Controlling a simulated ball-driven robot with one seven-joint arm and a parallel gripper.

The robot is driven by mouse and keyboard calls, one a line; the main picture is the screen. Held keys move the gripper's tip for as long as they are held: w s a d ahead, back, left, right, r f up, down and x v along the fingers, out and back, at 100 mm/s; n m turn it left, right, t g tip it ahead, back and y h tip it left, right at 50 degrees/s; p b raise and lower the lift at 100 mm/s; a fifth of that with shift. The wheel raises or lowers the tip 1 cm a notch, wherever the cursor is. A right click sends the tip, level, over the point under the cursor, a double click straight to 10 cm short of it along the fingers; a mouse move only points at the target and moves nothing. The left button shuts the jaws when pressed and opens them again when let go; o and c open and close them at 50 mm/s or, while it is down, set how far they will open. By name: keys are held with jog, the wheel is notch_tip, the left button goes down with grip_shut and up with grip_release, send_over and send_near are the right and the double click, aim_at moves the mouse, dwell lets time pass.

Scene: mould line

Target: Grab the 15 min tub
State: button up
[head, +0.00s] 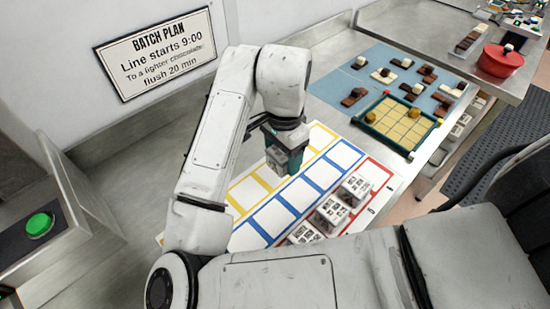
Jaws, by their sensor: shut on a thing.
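My gripper (283,163) is over the upper part of the white sheet with coloured grids. It is shut on a small grey-and-white tub (276,157), partly hidden by the jaws. Its label is too small to read. Three white tubs with dark print stand in the red-framed row: one at the upper end (356,187), one in the middle (331,212) and one at the lower end (304,234). Their print cannot be read either, so I cannot tell which tub is the 15 min one.
The yellow and blue rows of the sheet (272,217) show empty cells. A blue mat (347,78) with chocolate pieces and a green-rimmed tray (379,135) lie to the right. A red pot (500,61) stands far right. A sign (155,53) reads "Line starts 9:00", "flush 20 min". A green button (39,224) is left.

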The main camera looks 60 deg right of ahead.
jog(key=s+a+r+p, duration=0.5)
jog(key=s+r, duration=0.3)
jog(key=r, duration=0.4)
jog(key=shift+s+a+r+p, duration=0.2)
jog(key=shift+s+p, duration=0.1)
jog(key=shift+p, duration=0.15)
